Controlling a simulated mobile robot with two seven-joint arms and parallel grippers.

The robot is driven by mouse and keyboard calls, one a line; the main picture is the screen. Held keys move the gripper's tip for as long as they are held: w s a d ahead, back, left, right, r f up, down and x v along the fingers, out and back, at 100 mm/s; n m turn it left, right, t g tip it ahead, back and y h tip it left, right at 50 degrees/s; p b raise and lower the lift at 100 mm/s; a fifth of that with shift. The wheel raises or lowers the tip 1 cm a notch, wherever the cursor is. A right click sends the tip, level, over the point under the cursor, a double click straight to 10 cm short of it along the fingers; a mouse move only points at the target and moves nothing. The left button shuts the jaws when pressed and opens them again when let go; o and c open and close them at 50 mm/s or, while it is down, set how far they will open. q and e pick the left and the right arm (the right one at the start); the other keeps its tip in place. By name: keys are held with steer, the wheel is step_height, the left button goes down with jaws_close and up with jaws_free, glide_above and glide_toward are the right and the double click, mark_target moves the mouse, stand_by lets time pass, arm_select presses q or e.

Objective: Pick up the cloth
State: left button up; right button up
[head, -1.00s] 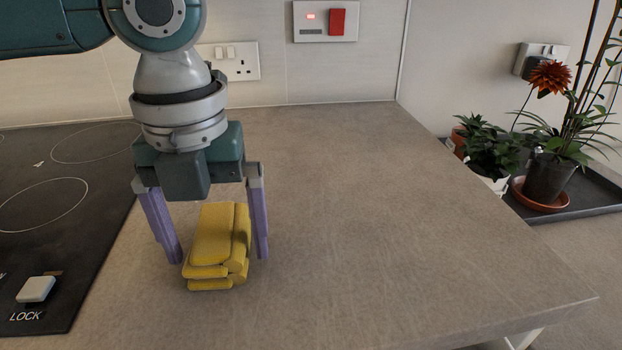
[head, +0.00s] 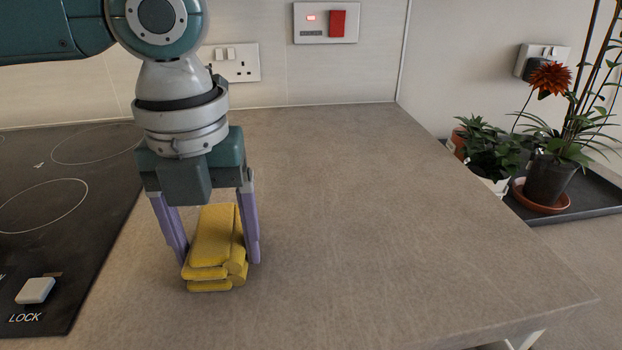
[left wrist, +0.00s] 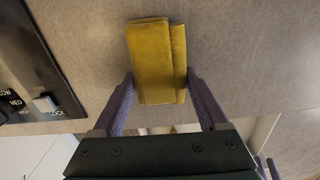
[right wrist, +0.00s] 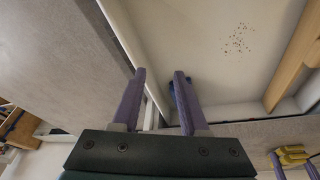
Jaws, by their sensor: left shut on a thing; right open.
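The yellow folded cloth (head: 213,240) lies in a thick stack on the countertop, right of the hob. It also shows in the left wrist view (left wrist: 155,60). My left gripper (head: 219,262) points down over it, one purple finger on each side. The fingers are closed against the sides of the cloth, which still rests on the counter. My right gripper (right wrist: 158,78) is open and empty, away from the cloth; the head view does not show it. The right wrist view shows the cloth small at its right edge (right wrist: 292,156).
A black hob (head: 60,225) with a white LOCK switch (head: 36,290) lies left of the cloth. The countertop (head: 380,220) is clear to the right, up to its edge. Potted plants (head: 548,180) stand on a dark tray beyond. Wall sockets are at the back.

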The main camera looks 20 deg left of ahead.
mark_target(216, 241)
arm_select(q)
steer(key=shift+r, duration=0.15)
step_height(216, 241, up, 20)
steer(key=p, duration=0.3)
steer(key=o, duration=0.8)
steer(key=c, duration=0.6)
steer(key=shift+c, duration=0.2)
